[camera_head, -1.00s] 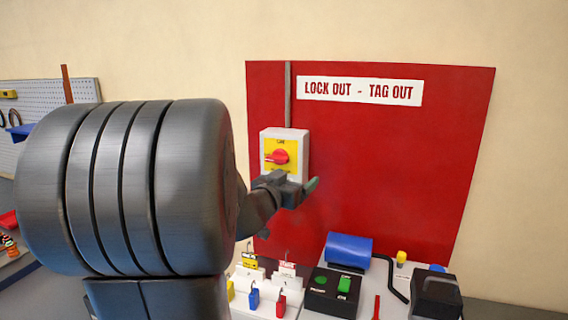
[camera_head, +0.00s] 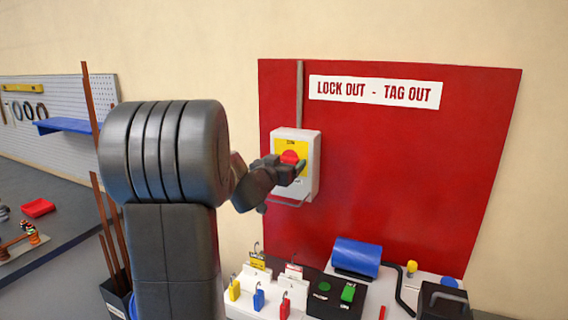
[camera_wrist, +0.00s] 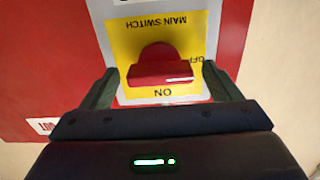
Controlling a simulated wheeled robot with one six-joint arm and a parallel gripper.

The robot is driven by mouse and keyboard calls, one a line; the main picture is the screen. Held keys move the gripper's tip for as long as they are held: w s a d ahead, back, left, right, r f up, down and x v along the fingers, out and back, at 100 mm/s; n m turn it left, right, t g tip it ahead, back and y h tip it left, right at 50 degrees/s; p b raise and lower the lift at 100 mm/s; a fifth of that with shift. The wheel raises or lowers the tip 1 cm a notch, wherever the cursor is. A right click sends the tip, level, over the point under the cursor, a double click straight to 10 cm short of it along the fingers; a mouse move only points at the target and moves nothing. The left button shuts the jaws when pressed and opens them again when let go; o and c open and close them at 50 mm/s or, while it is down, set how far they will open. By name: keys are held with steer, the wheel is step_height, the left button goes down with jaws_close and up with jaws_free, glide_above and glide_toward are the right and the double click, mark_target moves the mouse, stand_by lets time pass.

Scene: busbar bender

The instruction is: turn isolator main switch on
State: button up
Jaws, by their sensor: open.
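The isolator main switch (camera_head: 309,150) is a light grey box with a yellow plate and a red knob (camera_head: 290,157), fixed to the red board. The wrist view shows the plate upside down, with ON at the bottom edge and OFF at the right. There, the red knob (camera_wrist: 160,65) has its bar lying sideways, with its white mark toward OFF. My gripper (camera_head: 288,172) is in front of the switch and partly hides it. In the wrist view, my open gripper (camera_wrist: 162,85) has one finger on each side of the knob, with gaps visible.
The red board (camera_head: 420,180) carries a LOCK OUT - TAG OUT sign (camera_head: 374,92). Below stand several coloured padlocks (camera_head: 258,299), a blue cylinder (camera_head: 357,257) and a black box with a green button (camera_head: 347,292). A pegboard (camera_head: 60,120) is at the left.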

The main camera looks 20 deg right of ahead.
steer(key=c, duration=1)
steer(key=shift+f+m+b, duration=0.1)
steer(key=shift+m+b, duration=2.55)
steer(key=shift+m, duration=6.35)
steer(key=o, duration=1)
